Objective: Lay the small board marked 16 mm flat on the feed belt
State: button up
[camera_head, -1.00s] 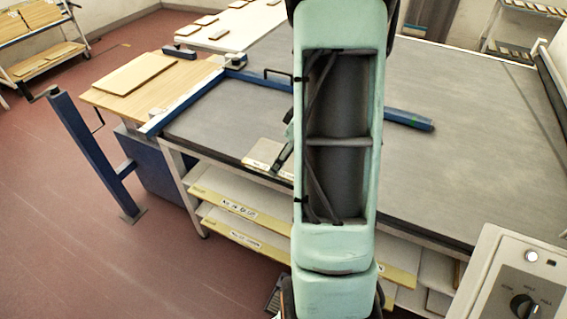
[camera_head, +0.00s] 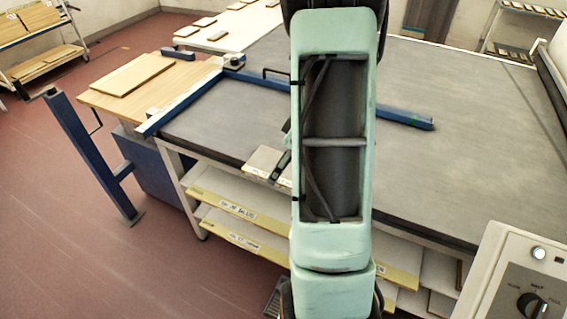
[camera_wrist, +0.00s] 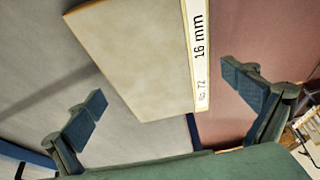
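The small board (camera_wrist: 140,55) marked 16 mm is pale and flat, with a white label strip along one long edge. In the head view the board (camera_head: 262,160) is at the front edge of the wide grey surface (camera_head: 225,115), which looks like the feed belt. In the wrist view red floor shows beyond its label edge, and grey surface on the other side. My gripper (camera_wrist: 164,81) is open, its two dark fingers spread at the board's near end. I see gaps between the fingers and the board. My arm hides part of the board in the head view.
A blue bar (camera_head: 405,118) crosses the grey surface. A wooden side table (camera_head: 100,98) with a board on it stands at left, near a blue post (camera_head: 90,155). Labelled boards (camera_head: 235,208) lie on shelves below. A control box (camera_head: 510,275) is at lower right.

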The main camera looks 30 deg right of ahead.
jog(key=shift+r, duration=0.1)
jog(key=shift+r+p, duration=0.15)
jog(key=shift+p, duration=0.25)
jog(key=v, duration=1.1)
jog(key=shift+r+b, duration=0.4)
jog(key=shift+s, duration=0.1)
